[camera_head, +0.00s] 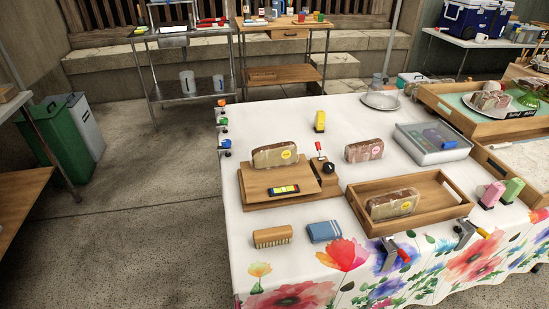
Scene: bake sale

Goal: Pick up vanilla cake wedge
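Three wrapped, brown-topped cake pieces are on or above the white-clothed table. One cake piece (275,155) with a yellow round label stands at the back of a wooden board. Another cake piece (364,151) with a pink label stands on the cloth to its right. A third cake piece (393,204) with a yellowish label sits inside a wooden tray (445,206). The labels are too small to read, so I cannot tell which is the vanilla wedge. Neither of my grippers is in view.
The wooden board (262,196) also bears a yellow-and-black item (284,190). A brush (273,236) and blue cloth (324,231) lie in front. A clear-lidded box (432,146) is at right. Clamps (396,252) grip the front edge. Bare cloth (255,120) lies at back left.

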